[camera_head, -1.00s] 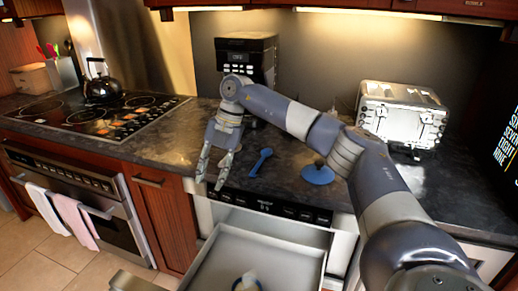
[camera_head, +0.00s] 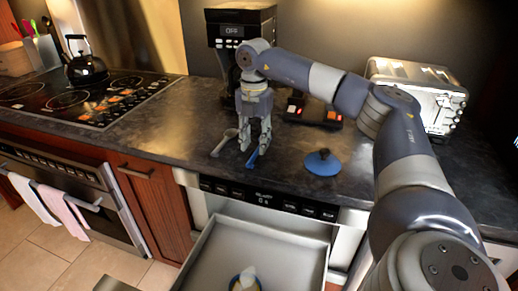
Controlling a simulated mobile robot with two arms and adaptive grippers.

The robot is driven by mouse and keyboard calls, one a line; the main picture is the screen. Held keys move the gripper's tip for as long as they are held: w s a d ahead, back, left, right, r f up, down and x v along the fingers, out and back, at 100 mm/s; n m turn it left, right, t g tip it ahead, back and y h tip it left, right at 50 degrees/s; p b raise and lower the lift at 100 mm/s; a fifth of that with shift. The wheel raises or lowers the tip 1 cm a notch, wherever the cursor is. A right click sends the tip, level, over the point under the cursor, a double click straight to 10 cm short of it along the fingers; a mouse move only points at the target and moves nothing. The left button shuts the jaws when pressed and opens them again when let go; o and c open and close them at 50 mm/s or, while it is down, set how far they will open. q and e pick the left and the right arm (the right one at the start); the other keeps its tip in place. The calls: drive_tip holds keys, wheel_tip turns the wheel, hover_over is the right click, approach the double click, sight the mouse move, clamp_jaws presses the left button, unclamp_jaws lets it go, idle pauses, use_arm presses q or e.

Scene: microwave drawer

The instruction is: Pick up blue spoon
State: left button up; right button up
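The blue spoon (camera_head: 252,160) lies on the dark countertop, just behind the open drawer's control panel. Its handle end shows, pointing toward the front. Its other end is hidden by my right gripper. My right gripper (camera_head: 254,149) points down over the spoon, with its two fingers apart. The fingertips are close to the countertop around the spoon. I cannot tell if they touch it. My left gripper is not in view.
A grey spoon-like utensil (camera_head: 221,146) lies just left of my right gripper. A blue lid (camera_head: 322,163) is to the right. A toaster (camera_head: 424,90) and a coffee maker (camera_head: 240,22) stand behind. An open drawer (camera_head: 205,256) below holds a blue-rimmed bowl (camera_head: 238,284).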

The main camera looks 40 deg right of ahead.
sight(254, 155)
wheel_tip(254, 155, down, 3)
drive_tip(key=shift+a+r, duration=0.1)
drive_tip(key=shift+r, duration=0.1)
drive_tip(key=shift+f, duration=0.4)
drive_tip(key=shift+w+f, duration=0.1)
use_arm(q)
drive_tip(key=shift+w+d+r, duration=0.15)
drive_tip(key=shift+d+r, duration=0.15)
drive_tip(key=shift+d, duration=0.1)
use_arm(e)
drive_tip(key=shift+f, duration=0.15)
drive_tip(key=shift+c, duration=0.6)
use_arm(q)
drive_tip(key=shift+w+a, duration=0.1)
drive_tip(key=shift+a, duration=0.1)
use_arm(e)
clamp_jaws()
